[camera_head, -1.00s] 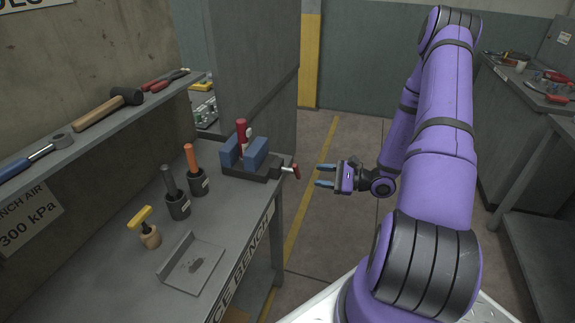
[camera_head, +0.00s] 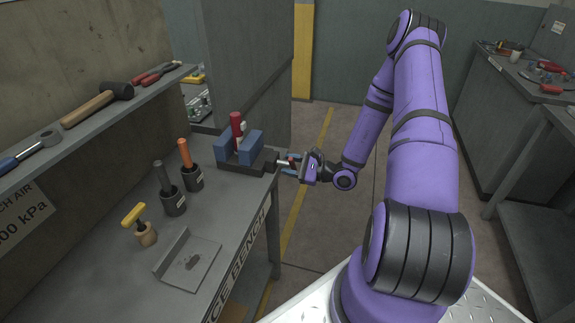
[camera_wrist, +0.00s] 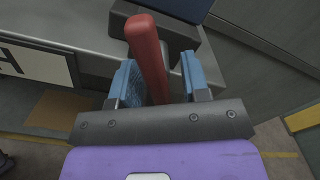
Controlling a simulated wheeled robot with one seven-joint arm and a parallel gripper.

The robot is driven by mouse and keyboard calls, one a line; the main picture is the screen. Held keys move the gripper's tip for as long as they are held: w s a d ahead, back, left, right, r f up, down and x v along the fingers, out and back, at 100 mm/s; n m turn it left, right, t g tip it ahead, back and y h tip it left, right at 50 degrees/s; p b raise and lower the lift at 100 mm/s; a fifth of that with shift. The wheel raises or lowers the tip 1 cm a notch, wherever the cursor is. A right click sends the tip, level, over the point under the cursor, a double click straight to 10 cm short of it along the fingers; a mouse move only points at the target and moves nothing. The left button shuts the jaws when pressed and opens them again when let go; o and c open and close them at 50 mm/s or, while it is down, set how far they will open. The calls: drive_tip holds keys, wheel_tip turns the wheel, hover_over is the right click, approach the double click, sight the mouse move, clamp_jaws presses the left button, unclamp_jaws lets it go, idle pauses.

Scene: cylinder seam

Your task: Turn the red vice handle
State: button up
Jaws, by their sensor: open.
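The vice stands at the far right corner of the bench, with blue jaws (camera_head: 249,147) and a dark base (camera_head: 250,167). A red cylinder (camera_head: 237,126) stands upright between its jaws. The red vice handle (camera_wrist: 147,55) juts out past the bench edge; in the head view only a bit of it (camera_head: 293,157) shows beside the fingers. My gripper (camera_head: 290,164) is at the handle, coming from the right. In the wrist view the blue fingers (camera_wrist: 161,80) stand open on either side of the handle, which lies nearer the left finger. I cannot tell whether that finger touches it.
On the bench (camera_head: 120,270) are two dark holders with an orange-handled tool (camera_head: 186,154) and a black-handled tool (camera_head: 163,177), a yellow-handled tool (camera_head: 134,215) and a metal plate (camera_head: 190,262). A shelf (camera_head: 80,125) holds a hammer (camera_head: 97,105).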

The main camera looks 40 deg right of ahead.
drive_tip(key=shift+w+a, duration=0.3)
clamp_jaws()
drive_tip(key=shift+m, duration=0.3)
drive_tip(key=m, duration=0.5)
drive_tip(key=shift+s, duration=0.1)
drive_tip(key=m, duration=0.6)
drive_tip(key=shift+a, duration=0.15)
idle(1.3)
